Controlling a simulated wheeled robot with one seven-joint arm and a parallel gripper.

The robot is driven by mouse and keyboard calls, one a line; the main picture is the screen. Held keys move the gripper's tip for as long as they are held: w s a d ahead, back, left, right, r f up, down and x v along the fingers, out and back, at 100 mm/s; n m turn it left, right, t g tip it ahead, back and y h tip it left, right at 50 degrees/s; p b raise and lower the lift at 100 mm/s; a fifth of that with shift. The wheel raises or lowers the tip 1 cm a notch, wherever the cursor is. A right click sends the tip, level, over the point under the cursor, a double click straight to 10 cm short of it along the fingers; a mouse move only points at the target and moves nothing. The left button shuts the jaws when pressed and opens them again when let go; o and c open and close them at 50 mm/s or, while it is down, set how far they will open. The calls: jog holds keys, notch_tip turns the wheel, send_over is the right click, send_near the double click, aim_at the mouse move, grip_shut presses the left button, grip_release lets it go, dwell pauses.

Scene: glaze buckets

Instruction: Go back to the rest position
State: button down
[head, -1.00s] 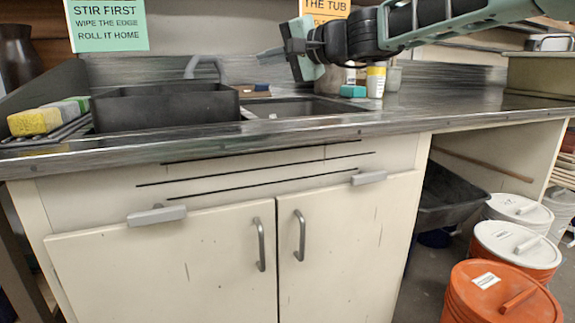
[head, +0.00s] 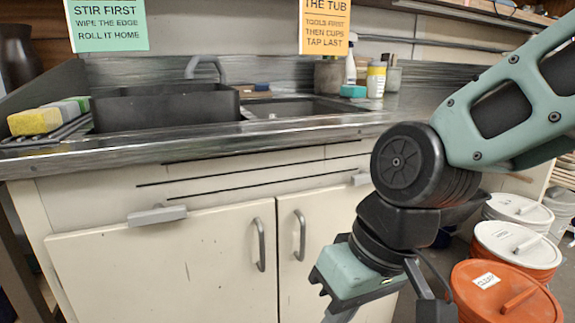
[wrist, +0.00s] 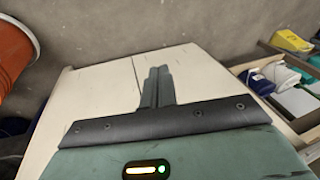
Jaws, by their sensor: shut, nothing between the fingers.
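My gripper (head: 343,290) hangs low in front of the right cabinet door in the head view, with its fingertips near or past the lower picture edge. In the wrist view the two fingers of my gripper (wrist: 157,75) lie together, shut, with nothing between them. The arm comes in from the right and bends down at a black joint. It hides part of the right door and the dark tub under the counter.
The counter holds a black basin (head: 165,107), a sink (head: 300,107), a yellow sponge (head: 34,121) and a white bottle with a yellow band (head: 376,82). White and orange buckets (head: 505,292) stand on the floor at right. The wrist view shows an orange bucket (wrist: 14,55) at upper left.

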jog(key=s+d+f+n+h, duration=0.2)
jog(key=s+d+f+h, duration=0.15)
jog(key=s+d, duration=0.4)
notch_tip(320, 180, up, 30)
jog(key=w+p, duration=0.1)
jog(key=p, duration=3)
jog(key=shift+d+r, duration=0.15)
jog(key=shift+d, duration=0.25)
